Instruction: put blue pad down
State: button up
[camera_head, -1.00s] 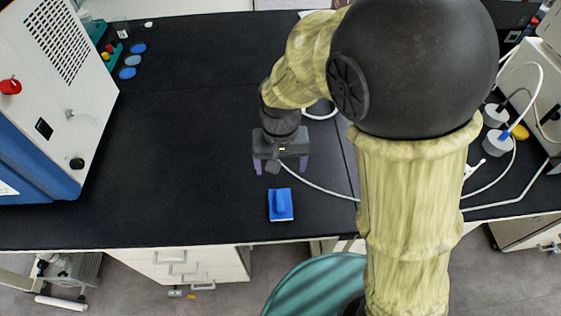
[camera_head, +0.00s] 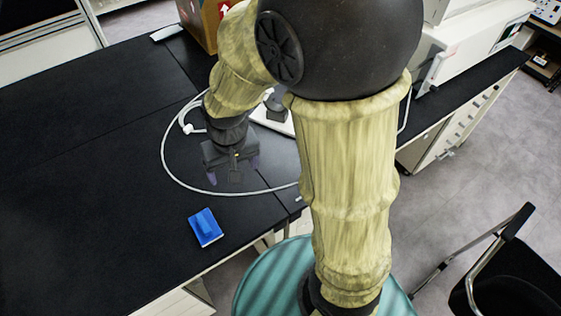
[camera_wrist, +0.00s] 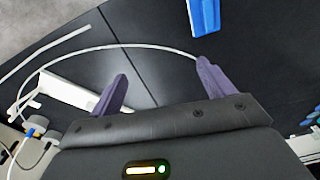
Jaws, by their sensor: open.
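The blue pad (camera_head: 205,228) lies on the black bench top, close to its front edge, with its raised blue grip facing up. It also shows in the wrist view (camera_wrist: 204,15) at the top edge, partly cut off. My gripper (camera_head: 234,180) is open and empty. It is above the bench, behind the pad and a little to its right in the head view, apart from it. In the wrist view its two purple fingers (camera_wrist: 163,92) are spread wide with only bench top and cable between them.
A white cable (camera_head: 165,160) loops over the bench around my gripper. A cardboard box (camera_head: 205,22) stands at the back. The bench left of the pad is clear. A black chair (camera_head: 515,270) stands on the floor at the right.

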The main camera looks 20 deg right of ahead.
jog(key=s+d+m+t, duration=0.1)
jog(key=s+d, duration=0.1)
jog(key=d, duration=0.8)
jog(key=shift+s+d+r+t, duration=0.25)
jog(key=shift+s+d+t, duration=0.05)
jog(key=shift+s+d, duration=0.1)
jog(key=shift+a, duration=0.1)
jog(key=p+v, duration=0.4)
jog(key=shift+w, duration=0.3)
dwell(0.4)
